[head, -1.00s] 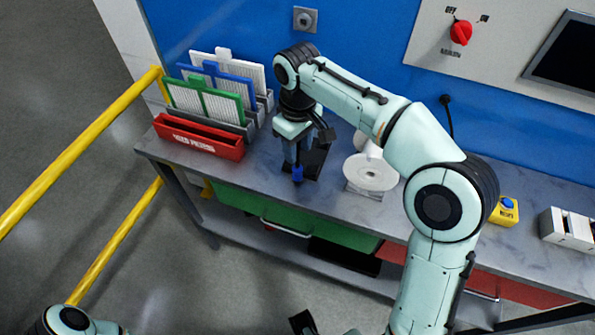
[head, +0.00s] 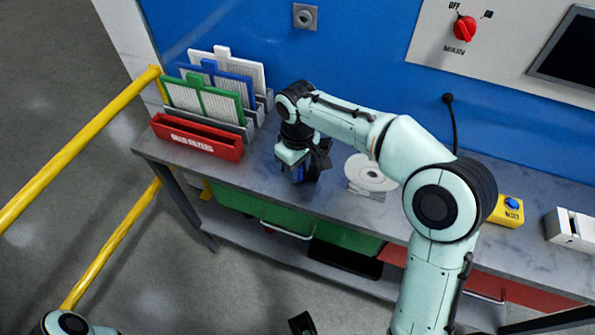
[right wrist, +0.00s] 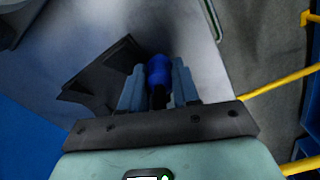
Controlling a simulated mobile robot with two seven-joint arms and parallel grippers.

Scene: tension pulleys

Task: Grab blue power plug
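The blue power plug (right wrist: 158,72) stands between the two fingers of my right gripper (right wrist: 157,88) in the right wrist view. Its blue body is on top and a dark part lies below it. The fingers are on either side of it, with narrow gaps showing, so the gripper looks open around it. In the head view my right gripper (head: 300,174) points down low over the workbench and mostly hides the plug. A dark part at the bottom edge of the head view may be my left gripper (head: 302,323); its fingers cannot be made out.
A dark holder (right wrist: 105,75) stands beside the plug. On the workbench (head: 250,180) are a red bin (head: 197,138), upright filters (head: 205,103), a white reel (head: 370,173) and a yellow button box (head: 507,211). A blue wall rises behind; yellow rails (head: 90,140) stand left.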

